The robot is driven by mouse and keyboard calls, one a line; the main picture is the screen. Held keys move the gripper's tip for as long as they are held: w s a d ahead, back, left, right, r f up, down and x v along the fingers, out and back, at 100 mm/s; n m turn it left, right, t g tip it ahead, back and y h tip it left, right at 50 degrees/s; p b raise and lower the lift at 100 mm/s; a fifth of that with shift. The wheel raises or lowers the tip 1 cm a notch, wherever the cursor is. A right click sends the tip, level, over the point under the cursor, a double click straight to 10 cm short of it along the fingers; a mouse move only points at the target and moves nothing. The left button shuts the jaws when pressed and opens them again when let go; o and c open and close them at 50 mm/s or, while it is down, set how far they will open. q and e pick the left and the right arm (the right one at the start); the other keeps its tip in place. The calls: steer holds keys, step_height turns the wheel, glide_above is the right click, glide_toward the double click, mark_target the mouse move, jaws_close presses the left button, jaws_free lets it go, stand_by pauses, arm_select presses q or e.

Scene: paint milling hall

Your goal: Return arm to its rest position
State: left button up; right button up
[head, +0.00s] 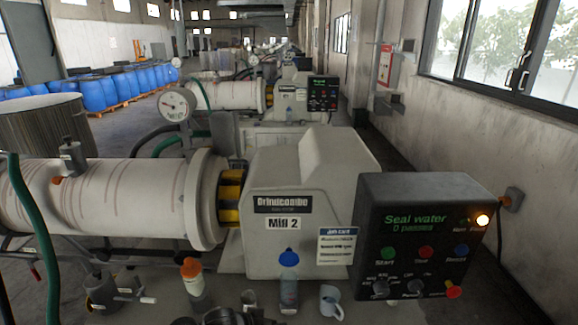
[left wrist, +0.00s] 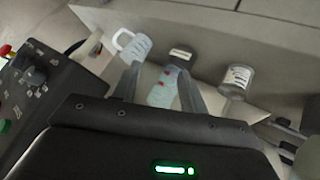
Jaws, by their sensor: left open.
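My left gripper (left wrist: 158,70) shows in the left wrist view with its two grey fingers spread apart. A clear bottle with a bluish tint (left wrist: 163,90) shows between the fingers; I cannot tell how far beyond them it is. Nothing is visibly clamped. In the head view, a dark ribbed part (head: 232,317) shows at the bottom edge; I cannot tell whether it is my arm. My right gripper is in neither view.
A blue-capped bottle (head: 289,285), white mug (head: 331,301) and orange-capped bottle (head: 192,280) stand before Mill 2 (head: 300,220). The black Seal water control box (head: 420,240), its amber lamp lit, is at right. A green hose (head: 32,230) hangs at left.

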arm_select(q)
steer(key=s+a+r+n+g+y, duration=0.1)
steer(key=s+a+y, duration=0.1)
steer(key=s+a, duration=0.7)
steer(key=s+a+g+y, duration=0.15)
steer(key=s+a, duration=0.25)
steer(key=s, duration=0.8)
steer(key=s+a+r+n+y, duration=0.1)
steer(key=s+a+y, duration=0.2)
steer(key=s+a, duration=0.6)
step_height(320, 180, down, 32)
steer(key=s+d+f+g+b, duration=0.1)
steer(key=s+d+b, duration=0.15)
steer(key=b, duration=0.55)
steer(key=s+a+f+g+b, duration=0.1)
steer(key=s+f+b, duration=0.2)
steer(key=s+f, duration=0.5)
steer(key=s+a+f+b, duration=0.2)
steer(key=s+f, duration=0.6)
steer(key=f, duration=0.7)
steer(key=shift+s+f+m+g+b, duration=0.2)
steer(key=shift+s+m+g+b, duration=0.1)
steer(key=shift+m+g+b, duration=0.15)
